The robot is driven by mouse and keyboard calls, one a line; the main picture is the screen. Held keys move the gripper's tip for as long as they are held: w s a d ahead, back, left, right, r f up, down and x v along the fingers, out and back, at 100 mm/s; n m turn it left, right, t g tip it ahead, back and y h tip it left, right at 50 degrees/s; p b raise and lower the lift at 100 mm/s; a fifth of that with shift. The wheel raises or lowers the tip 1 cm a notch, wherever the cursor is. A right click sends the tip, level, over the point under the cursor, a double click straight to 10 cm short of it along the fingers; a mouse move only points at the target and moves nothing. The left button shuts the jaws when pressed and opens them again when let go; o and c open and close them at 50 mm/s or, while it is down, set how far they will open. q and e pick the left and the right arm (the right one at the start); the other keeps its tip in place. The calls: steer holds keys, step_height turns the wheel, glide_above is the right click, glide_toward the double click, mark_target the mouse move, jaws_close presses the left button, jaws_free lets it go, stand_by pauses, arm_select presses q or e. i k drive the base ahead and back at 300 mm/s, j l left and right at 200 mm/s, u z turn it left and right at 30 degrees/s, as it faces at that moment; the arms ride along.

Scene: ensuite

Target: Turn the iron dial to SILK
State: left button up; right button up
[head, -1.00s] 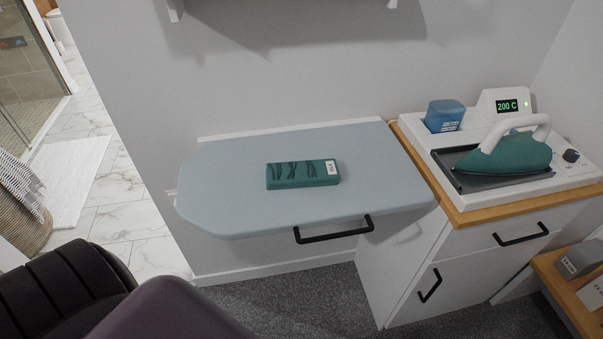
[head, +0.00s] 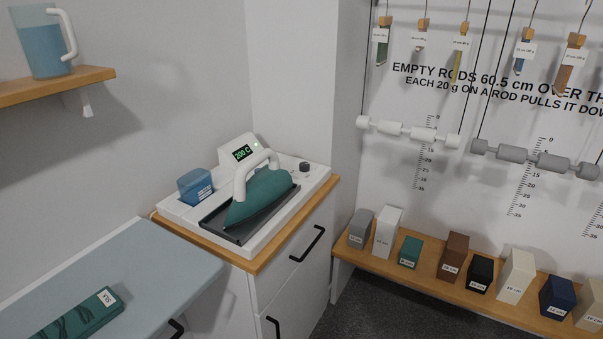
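The iron (head: 260,193) has a teal body and white handle. It rests on a dark plate in its white station (head: 290,213) on the wooden-topped cabinet. A small black dial (head: 305,167) sits at the station's right rear; its markings are too small to read. The station's display (head: 242,153) reads 200 C in green, with a small light beside it. A teal folded cloth or block with dark stripes (head: 75,317) lies on the pale blue ironing board (head: 120,270), and its label appears to read SILK. Neither of my grippers is in view.
A blue water tank (head: 195,186) sits at the station's left. A shelf (head: 60,87) with a blue jug (head: 45,45) is at upper left. At right, a low wooden shelf (head: 440,286) bears several labelled blocks below hanging rods (head: 410,132). Dark carpet (head: 370,305) is clear below.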

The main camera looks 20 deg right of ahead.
mark_target(304, 167)
steer(key=i+l+u, duration=0.1)
steer(key=l+u, duration=0.15)
steer(key=i+l+u, duration=0.1)
steer(key=l+u, duration=0.15)
steer(key=l, duration=0.25)
steer(key=l+u, duration=0.25)
steer(key=i+l, duration=0.05)
steer(key=l, duration=0.05)
